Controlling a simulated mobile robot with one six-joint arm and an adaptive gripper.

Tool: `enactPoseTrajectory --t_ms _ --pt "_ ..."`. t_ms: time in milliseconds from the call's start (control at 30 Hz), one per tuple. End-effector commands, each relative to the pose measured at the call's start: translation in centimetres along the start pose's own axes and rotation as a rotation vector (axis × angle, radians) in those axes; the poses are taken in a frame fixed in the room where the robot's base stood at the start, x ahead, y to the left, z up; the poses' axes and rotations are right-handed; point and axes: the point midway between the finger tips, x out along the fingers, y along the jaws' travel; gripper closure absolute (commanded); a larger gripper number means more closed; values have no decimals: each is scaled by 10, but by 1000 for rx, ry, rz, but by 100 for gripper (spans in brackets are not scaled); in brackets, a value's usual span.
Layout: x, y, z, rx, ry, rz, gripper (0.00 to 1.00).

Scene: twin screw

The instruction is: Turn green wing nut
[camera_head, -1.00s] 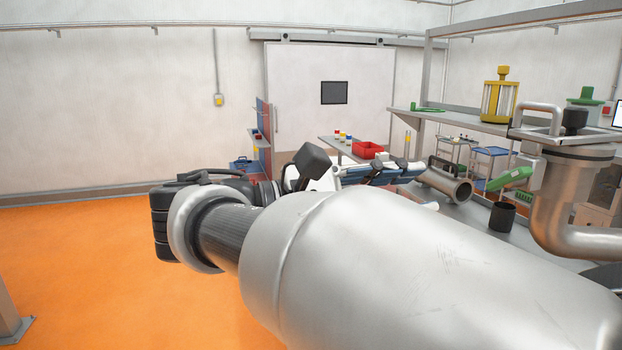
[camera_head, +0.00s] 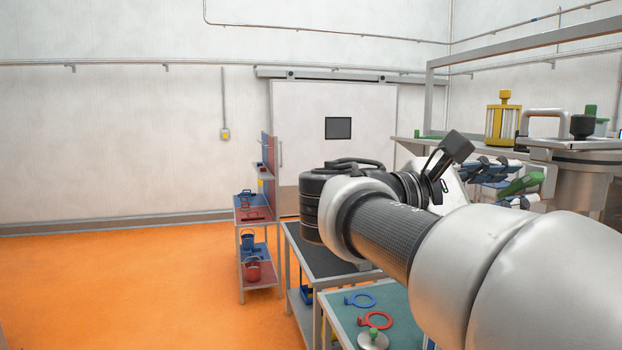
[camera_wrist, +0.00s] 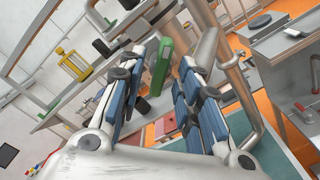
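The green wing nut (camera_head: 521,184) shows at the right in the head view, among the blue-grey fingers of my gripper (camera_head: 487,172). In the wrist view the green wing nut (camera_wrist: 161,68) appears as a long upright green piece between the two fingertips of my gripper (camera_wrist: 168,58). The fingers are spread, with a gap on each side of the green piece. I cannot tell whether it lies between the fingertips or just beyond them. Its threaded part and mounting are hidden.
A metal vessel (camera_head: 580,178) with a handle stands at the right. A yellow-framed device (camera_head: 503,122) sits on the shelf behind. A blue ring (camera_head: 360,300) and a red ring (camera_head: 376,320) lie on the teal table (camera_head: 345,325) below my arm. Orange floor (camera_head: 130,290) is clear at left.

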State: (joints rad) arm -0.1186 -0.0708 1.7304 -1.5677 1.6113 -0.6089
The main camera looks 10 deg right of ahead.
Motion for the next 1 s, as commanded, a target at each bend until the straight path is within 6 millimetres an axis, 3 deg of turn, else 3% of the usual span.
enactPoseTrajectory --t_ms 133,467,1000 --pt "13 0 0 0 -1 -1 68" --pt "16 0 0 0 1 0 68" --pt "16 0 0 0 1 0 100"
